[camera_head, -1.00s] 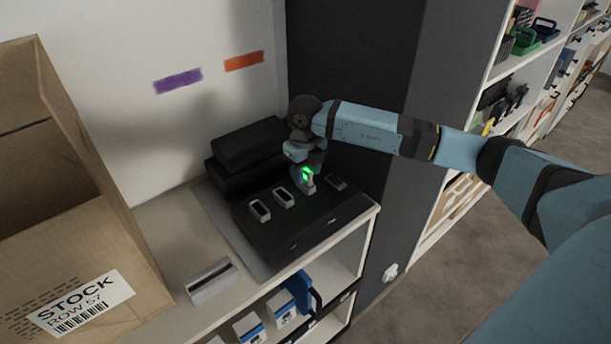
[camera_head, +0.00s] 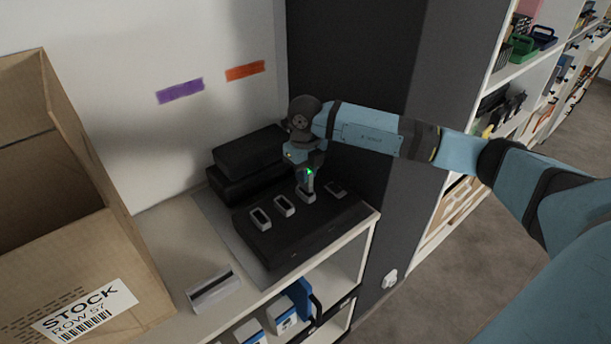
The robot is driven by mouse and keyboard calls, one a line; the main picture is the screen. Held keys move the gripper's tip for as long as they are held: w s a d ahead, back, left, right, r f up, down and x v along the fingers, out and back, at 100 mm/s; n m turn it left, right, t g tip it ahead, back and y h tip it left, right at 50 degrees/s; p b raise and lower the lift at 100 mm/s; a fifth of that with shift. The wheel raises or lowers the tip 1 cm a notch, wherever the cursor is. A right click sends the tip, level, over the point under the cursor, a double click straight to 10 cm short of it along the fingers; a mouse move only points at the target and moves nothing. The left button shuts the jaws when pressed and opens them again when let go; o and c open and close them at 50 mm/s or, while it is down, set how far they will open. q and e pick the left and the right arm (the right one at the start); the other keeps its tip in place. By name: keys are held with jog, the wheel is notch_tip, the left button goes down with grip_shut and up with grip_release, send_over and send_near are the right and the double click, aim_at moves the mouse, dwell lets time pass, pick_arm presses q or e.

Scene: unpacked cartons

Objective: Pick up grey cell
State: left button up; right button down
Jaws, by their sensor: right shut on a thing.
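A black block (camera_head: 300,232) with a row of slots lies on the shelf top. Two grey cells stand in its left slots, one grey cell (camera_head: 261,219) at the far left and another grey cell (camera_head: 284,206) beside it. My right gripper (camera_head: 307,187) points down over the third place in the row. It is shut on a grey cell (camera_head: 306,196), whose lower part shows below the fingers at the block's top. I cannot tell whether this cell is still seated. The fourth slot (camera_head: 336,189), at the right, looks dark and empty. My left gripper is not in view.
Black cases (camera_head: 248,155) are stacked behind the block. An open cardboard carton (camera_head: 125,250) stands at the left, with a grey-white holder (camera_head: 213,291) near it. A dark panel (camera_head: 345,60) rises behind my right arm. Blue-and-white boxes (camera_head: 284,318) sit on the shelf below.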

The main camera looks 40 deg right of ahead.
notch_tip(320, 180, up, 18)
jog(key=p, duration=0.8)
jog(key=shift+f, duration=0.25)
